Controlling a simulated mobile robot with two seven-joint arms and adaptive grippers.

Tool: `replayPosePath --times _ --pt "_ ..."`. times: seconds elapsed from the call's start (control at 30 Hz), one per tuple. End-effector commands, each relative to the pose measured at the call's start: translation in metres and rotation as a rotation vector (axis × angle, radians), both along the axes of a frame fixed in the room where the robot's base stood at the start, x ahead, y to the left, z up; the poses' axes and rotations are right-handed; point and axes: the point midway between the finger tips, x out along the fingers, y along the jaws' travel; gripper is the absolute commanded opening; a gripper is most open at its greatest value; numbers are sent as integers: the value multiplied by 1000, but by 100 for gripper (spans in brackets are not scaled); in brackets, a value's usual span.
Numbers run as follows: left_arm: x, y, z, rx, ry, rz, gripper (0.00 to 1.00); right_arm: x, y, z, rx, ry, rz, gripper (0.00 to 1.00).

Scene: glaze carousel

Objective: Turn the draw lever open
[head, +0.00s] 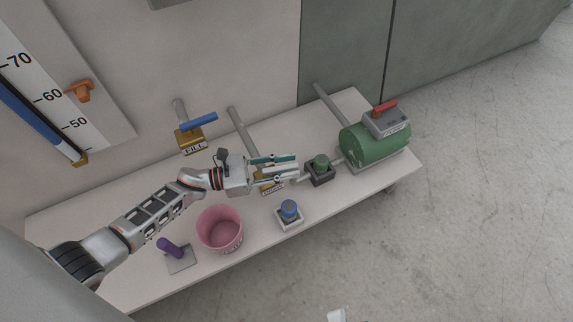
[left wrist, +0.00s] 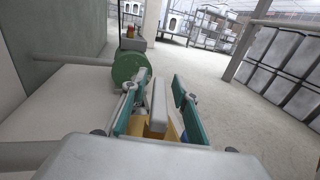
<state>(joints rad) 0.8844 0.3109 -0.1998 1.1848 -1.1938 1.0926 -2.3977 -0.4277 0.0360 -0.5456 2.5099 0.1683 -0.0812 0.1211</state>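The draw valve (head: 266,188) is a yellow-brown block with a label, on a pipe at the middle of the bench, partly hidden under my left gripper. My left gripper (head: 288,167) is over it, its teal fingers apart. In the left wrist view, a pale grey lever bar (left wrist: 158,104) stands between the two fingers of the left gripper (left wrist: 160,98), with yellow (left wrist: 172,132) below it. Gaps show between the bar and the fingers, so the gripper appears open around the lever. My right gripper is not in view.
A fill valve (head: 190,142) with a blue lever is behind left. A green tank (head: 372,146) with a red-handled box and a green knob (head: 320,163) are to the right. A blue knob (head: 289,209), pink bucket (head: 219,230) and purple handle (head: 170,247) line the front.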

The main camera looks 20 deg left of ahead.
Motion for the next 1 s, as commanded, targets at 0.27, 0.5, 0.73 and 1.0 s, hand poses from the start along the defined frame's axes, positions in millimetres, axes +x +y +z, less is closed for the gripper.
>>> replayPosePath --times 0.27,0.5,0.73,1.0 --pt "-15 20 -1 0 3 1 29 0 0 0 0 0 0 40" --pt "-45 60 -1 4 3 0 29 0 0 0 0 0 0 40" --pt "-65 87 0 2 1 0 29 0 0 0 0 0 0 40" --pt "-72 96 0 -1 -1 0 29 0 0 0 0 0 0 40"
